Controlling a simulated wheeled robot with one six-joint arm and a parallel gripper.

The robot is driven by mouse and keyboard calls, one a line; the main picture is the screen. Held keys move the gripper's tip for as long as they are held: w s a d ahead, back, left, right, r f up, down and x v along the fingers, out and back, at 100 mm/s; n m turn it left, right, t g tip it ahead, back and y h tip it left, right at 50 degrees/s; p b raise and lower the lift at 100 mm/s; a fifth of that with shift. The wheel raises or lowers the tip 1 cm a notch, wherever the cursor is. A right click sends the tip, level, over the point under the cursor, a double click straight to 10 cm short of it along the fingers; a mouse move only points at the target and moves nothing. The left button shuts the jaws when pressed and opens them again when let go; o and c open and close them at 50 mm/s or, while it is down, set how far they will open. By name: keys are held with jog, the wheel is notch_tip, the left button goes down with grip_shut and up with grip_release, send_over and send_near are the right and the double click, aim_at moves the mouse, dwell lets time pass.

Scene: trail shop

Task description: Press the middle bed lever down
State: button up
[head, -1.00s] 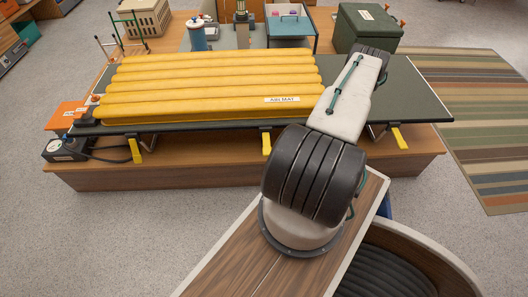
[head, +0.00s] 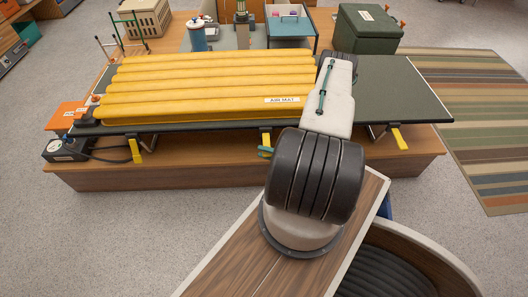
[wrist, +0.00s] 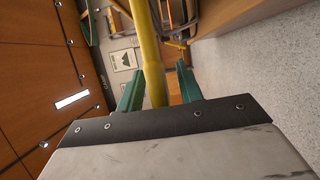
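Three yellow levers hang from the front edge of the dark green bed (head: 400,85): the left lever (head: 136,150), the middle lever (head: 266,137) and the right lever (head: 398,138). All three point downward and outward. The green fingertips of my gripper (head: 265,152) show at the lower end of the middle lever; the rest of the gripper is hidden behind my arm. In the wrist view my gripper (wrist: 160,88) is open, with the yellow lever (wrist: 152,55) passing between its two green fingers. The lever lies nearer the left finger; I cannot tell whether they touch.
A yellow air mat (head: 205,85) covers most of the bed. The bed rests on a wooden platform (head: 200,170). A black pump box with a gauge (head: 66,149) stands at the left, and a green case (head: 368,28) behind.

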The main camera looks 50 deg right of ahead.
jog(key=shift+w+a, duration=0.1)
jog(key=shift+w, duration=0.2)
